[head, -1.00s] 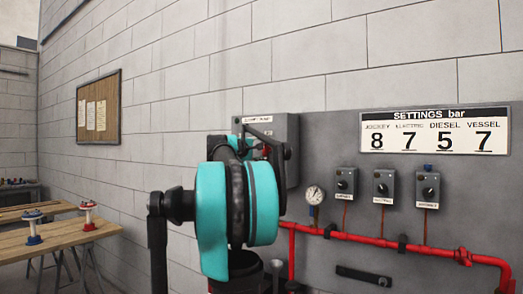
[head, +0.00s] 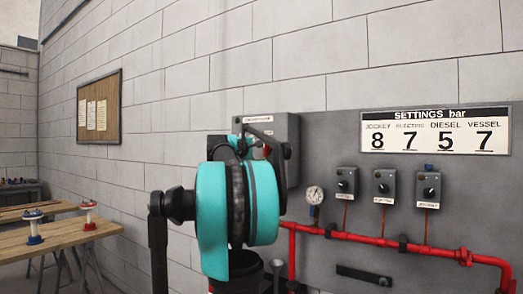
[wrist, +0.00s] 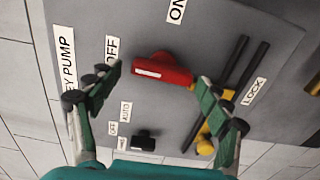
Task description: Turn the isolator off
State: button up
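The isolator is a red handle (wrist: 162,71) with a white stripe, on a grey panel box (wrist: 190,35) in the wrist view. An OFF label (wrist: 112,48) is to its left and an ON label (wrist: 177,10) above it. My gripper (wrist: 160,92) is open and empty, with one green-padded finger on each side of the handle. The fingers look apart from the handle; their exact depth is hard to judge. In the head view the grey box (head: 292,130) is on the wall, and my arm hides most of its front and the gripper.
Beside the handle in the wrist view are dark bars (wrist: 248,70), yellow parts (wrist: 205,145), a LOCK label (wrist: 253,92) and a small black selector (wrist: 145,140). Right of the box, the head view shows a gauge (head: 314,195), a red pipe (head: 370,239) and three small switch boxes.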

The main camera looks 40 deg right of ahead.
jog(key=v, duration=1.2)
jog(key=shift+w, duration=0.1)
dwell(0.4)
jog(key=s+a+f+m+g+y, duration=0.1)
jog(key=s+a+f+y, duration=0.25)
jog(key=f, duration=0.95)
jog(key=s+a+f+m+y, duration=0.15)
jog(key=a+f, duration=0.35)
jog(key=f, duration=0.7)
jog(key=s+a+f+m+g+y, duration=0.1)
jog(key=s+a+f+y, duration=0.25)
jog(key=f, duration=0.95)
jog(key=s+a+f+y, duration=0.4)
jog(key=s+a+f, duration=0.3)
jog(key=a+f, duration=0.2)
jog(key=s+a+f+m+y, duration=0.1)
jog(key=s+a+f+y, duration=0.3)
jog(key=s+a+f, duration=0.4)
notch_tip(320, 180, down, 6)
jog(key=a, duration=0.2)
jog(key=shift+s+a+g, duration=0.3)
jog(key=shift+g, duration=0.1)
